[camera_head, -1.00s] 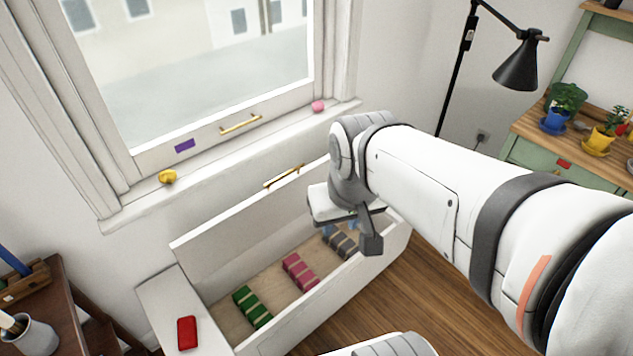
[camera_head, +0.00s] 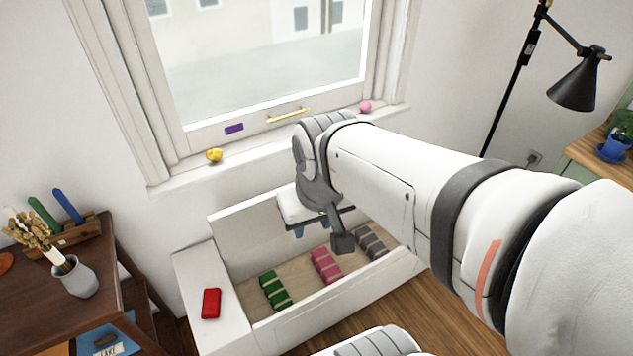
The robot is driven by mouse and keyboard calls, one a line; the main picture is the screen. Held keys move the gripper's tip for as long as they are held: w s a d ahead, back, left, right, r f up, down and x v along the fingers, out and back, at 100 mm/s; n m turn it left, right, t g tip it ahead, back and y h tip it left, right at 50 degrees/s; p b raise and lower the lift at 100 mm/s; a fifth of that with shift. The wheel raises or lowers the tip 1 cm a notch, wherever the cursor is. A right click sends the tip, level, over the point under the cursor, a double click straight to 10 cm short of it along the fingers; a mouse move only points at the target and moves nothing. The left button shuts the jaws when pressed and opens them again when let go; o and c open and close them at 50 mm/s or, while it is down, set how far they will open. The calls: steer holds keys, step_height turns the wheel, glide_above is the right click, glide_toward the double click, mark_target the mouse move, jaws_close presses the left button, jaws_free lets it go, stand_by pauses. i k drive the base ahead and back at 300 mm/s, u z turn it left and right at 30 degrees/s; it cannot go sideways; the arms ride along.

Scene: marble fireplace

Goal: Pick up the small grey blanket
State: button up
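The small grey blanket (camera_head: 371,243) is a folded grey bundle with lighter bands. It lies at the right end inside the open white bench box (camera_head: 340,297). My gripper (camera_head: 309,231) hangs over the box, to the left of the grey blanket in the picture and apart from it. Its bluish fingers show only partly below the white hand, and a dark grey part of my arm covers some of the view between them and the blanket. I cannot tell whether the fingers are open or shut. No held thing shows.
A pink bundle (camera_head: 326,265) and a green bundle (camera_head: 275,290) lie left of the grey one. A red object (camera_head: 211,303) rests on the box's left ledge. The windowsill is behind, a brown table (camera_head: 60,300) at left, a black lamp (camera_head: 577,82) at right.

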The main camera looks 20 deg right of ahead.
mark_target(369, 243)
steer(key=u, duration=1.75)
steer(key=k, duration=1.7)
steer(key=z, duration=1.8)
steer(key=i, duration=1.65)
steer(key=z, duration=0.05)
